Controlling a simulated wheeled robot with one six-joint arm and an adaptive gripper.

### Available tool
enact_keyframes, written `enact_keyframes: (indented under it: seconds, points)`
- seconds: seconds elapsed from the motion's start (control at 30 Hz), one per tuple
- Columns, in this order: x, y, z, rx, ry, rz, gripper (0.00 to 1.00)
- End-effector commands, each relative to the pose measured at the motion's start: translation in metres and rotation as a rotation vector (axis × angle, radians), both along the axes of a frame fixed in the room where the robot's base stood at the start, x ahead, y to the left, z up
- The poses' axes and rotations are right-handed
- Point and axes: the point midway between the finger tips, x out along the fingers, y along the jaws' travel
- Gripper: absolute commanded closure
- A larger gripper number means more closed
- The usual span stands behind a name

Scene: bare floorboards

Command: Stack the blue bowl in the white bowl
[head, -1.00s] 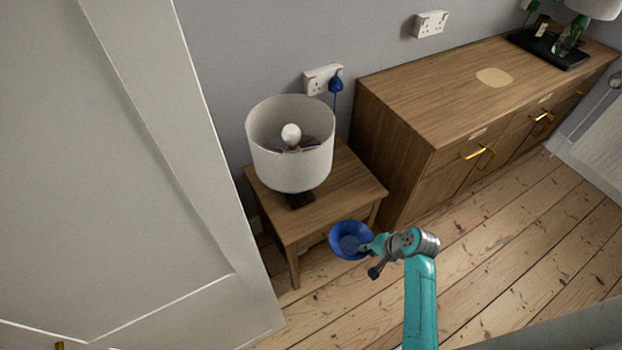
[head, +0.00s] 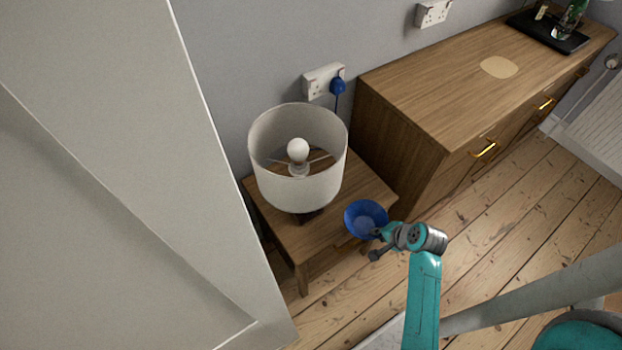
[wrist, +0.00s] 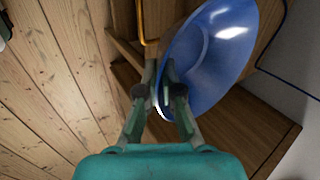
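The blue bowl (head: 366,218) is in my gripper (head: 377,237), over the front right part of the small wooden table in the head view. In the wrist view the blue bowl (wrist: 215,50) is tilted, and my gripper (wrist: 160,72) is shut on its rim. I cannot make out a white bowl in either view. A thin white curved sliver shows beside the fingers in the wrist view, but I cannot tell what it is.
A lamp with a white shade (head: 298,185) stands on the small wooden table (head: 318,238), close behind the blue bowl. A long wooden sideboard (head: 430,95) is at the right, with a pale round disc (head: 499,67) on top. A white door (head: 110,180) fills the left.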

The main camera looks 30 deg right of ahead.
Motion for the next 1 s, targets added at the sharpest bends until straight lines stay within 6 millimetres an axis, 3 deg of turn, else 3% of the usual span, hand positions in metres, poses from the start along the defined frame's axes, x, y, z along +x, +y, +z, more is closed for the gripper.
enact_keyframes:
  seconds: [0.17, 0.6, 1.0]
  points:
    - [0.018, 0.0, 0.001, -0.003, -0.002, 0.004, 1.0]
    - [0.116, 0.005, 0.001, -0.002, -0.002, 0.005, 1.0]
    - [0.157, 0.007, 0.001, -0.001, -0.002, 0.003, 1.0]
